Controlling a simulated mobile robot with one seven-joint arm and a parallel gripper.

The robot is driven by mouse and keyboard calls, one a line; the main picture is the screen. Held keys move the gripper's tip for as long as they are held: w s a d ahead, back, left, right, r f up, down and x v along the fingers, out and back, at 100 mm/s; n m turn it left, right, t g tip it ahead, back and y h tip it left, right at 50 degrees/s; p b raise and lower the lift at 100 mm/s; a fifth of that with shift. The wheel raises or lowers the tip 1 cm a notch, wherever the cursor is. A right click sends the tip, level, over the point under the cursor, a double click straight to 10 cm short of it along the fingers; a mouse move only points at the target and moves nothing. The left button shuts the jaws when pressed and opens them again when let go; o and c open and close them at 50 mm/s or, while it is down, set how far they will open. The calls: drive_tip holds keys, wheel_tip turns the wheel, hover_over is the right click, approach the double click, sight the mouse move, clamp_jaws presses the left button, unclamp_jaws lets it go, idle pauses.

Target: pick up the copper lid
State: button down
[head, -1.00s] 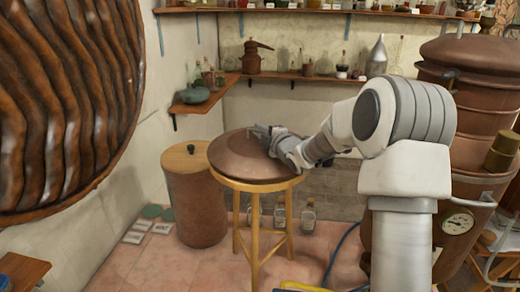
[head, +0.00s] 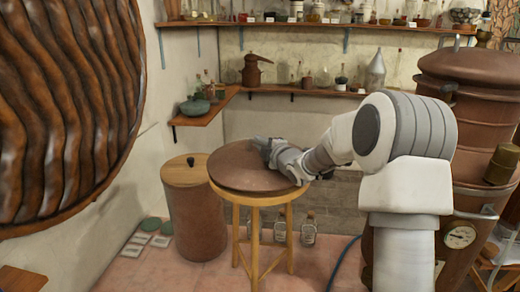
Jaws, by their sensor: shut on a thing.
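The copper lid (head: 240,172) is a wide, round, reddish-brown disc. It lies on top of a round wooden stool (head: 254,200), and I see no clear gap between them. My gripper (head: 264,147) is at the upper middle of the lid, reaching in from the right. It is shut on the lid. The part between its fingers is hidden by the gripper itself, and the fingers are small in this view.
A copper drum with a wooden top (head: 195,215) stands close left of the stool. Bottles (head: 308,230) stand on the floor behind it. A large copper still (head: 465,130) is at the right. Wall shelves (head: 290,91) with vessels run behind. A large ribbed brown object (head: 65,100) fills the upper left.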

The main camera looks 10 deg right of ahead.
drive_tip(key=shift+r, duration=0.65)
wheel_tip(320, 180, up, 3)
drive_tip(key=shift+f+b, duration=0.1)
drive_tip(key=shift+b, duration=0.2)
drive_tip(key=w+d+r+p, duration=0.1)
drive_tip(key=d+r, duration=0.5)
drive_tip(key=d, duration=0.5)
drive_tip(key=shift+w+d+r+p, duration=0.3)
drive_tip(key=shift+r, duration=0.05)
drive_tip(key=c, duration=1.5)
unclamp_jaws()
clamp_jaws()
drive_tip(key=shift+s, duration=0.1)
